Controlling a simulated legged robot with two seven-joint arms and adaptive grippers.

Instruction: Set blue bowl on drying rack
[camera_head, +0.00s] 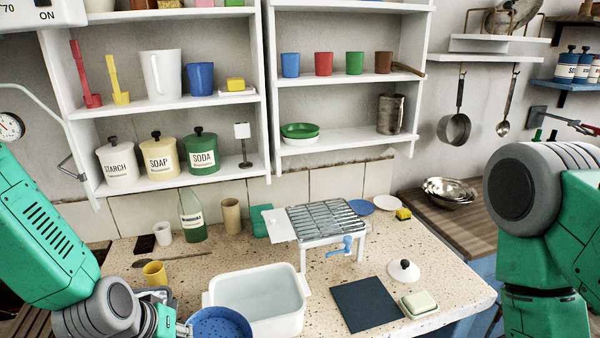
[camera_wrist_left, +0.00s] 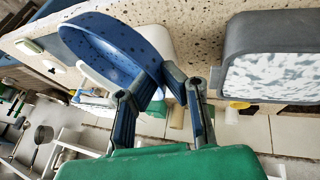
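The blue bowl (camera_head: 220,324) is dark blue with speckles and shows at the bottom edge of the head view, partly cut off. It fills the upper left of the left wrist view (camera_wrist_left: 110,42), tilted in that picture. My left gripper (camera_wrist_left: 160,88) has its fingers on either side of the bowl's rim and is shut on it. In the head view the gripper (camera_head: 182,326) is beside the bowl's left edge. The drying rack (camera_head: 325,216) has metal bars on a white frame and stands on the speckled counter, its top bare. My right gripper is out of view.
A white basin (camera_head: 257,322) stands between the bowl and the rack. A dark mat (camera_head: 366,304), soap dish (camera_head: 419,303) and white lid (camera_head: 403,270) lie right of it. A green bottle (camera_head: 192,220) and yellow cup (camera_head: 154,273) stand left. Shelves (camera_head: 180,103) hang behind.

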